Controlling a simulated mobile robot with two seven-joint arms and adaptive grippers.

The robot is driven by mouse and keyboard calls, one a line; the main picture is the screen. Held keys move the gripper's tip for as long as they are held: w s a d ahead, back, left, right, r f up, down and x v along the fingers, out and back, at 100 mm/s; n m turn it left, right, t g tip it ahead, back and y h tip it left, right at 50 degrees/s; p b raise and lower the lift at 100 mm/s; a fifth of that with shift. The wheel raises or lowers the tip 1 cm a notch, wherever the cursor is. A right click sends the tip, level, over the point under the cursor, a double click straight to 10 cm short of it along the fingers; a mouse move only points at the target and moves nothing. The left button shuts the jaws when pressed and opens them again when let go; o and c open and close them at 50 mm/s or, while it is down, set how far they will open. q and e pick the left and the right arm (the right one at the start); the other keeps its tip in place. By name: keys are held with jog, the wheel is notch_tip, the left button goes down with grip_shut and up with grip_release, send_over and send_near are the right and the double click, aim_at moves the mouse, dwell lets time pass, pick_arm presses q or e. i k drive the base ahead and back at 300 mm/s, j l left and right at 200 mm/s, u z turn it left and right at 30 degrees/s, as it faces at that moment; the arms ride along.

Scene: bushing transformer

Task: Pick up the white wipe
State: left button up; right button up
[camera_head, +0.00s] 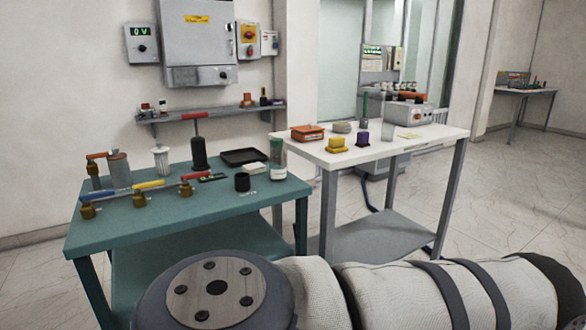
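A small white folded piece that looks like the white wipe (256,168) lies flat on the teal table (120,235). It is just in front of the black tray (244,156) and left of a clear cylinder with a green top (277,160). It is small in the picture, so its material is hard to tell. One of my arms crosses the bottom of the picture from the right, well in front of the table. Neither gripper shows.
A black cup (242,182), a black red-handled pump (198,150), a white ribbed part (161,159) and several brass-ended tools stand nearby on the teal table. The white table (440,133) holds an orange box (307,133) and yellow block (336,145). Open floor lies right.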

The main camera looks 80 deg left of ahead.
aim_at(255, 167)
jog(key=u, duration=2.85)
jog(key=z, duration=5.45)
jog(key=u, duration=5.5)
